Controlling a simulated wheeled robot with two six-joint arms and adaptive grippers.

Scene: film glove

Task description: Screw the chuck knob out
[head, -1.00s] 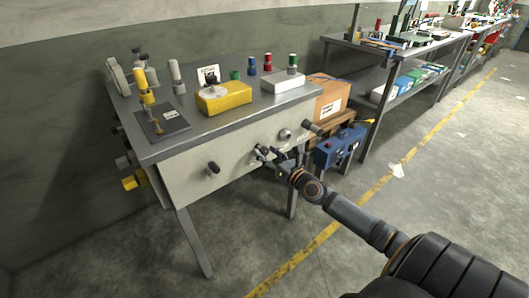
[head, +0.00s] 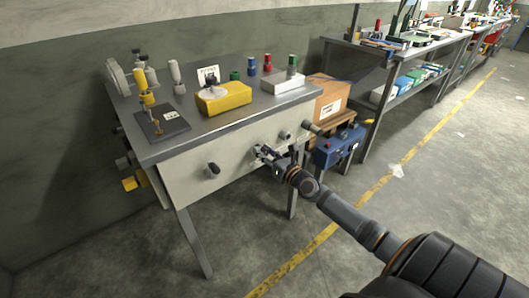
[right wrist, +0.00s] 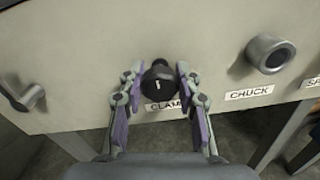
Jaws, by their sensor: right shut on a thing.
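My right gripper (head: 262,153) is at the front panel (head: 185,190) of the grey bench. In the right wrist view its two fingers (right wrist: 160,95) are shut on a black round knob (right wrist: 158,84) with a small white mark. A label starting "CLAM" (right wrist: 163,105) sits just under this knob, partly covered by a finger. The label "CHUCK" (right wrist: 249,92) is to the right, below a larger grey round knob (right wrist: 268,55) with a dark centre. That grey knob also shows in the head view (head: 285,135), apart from my gripper. My left gripper is out of view.
Another dark knob (head: 213,169) sticks out at the panel's left, and one (head: 312,127) at its right. A yellow block (head: 224,98) and several small items stand on the bench top. A blue box (head: 338,147) is right of the bench. The floor in front is clear.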

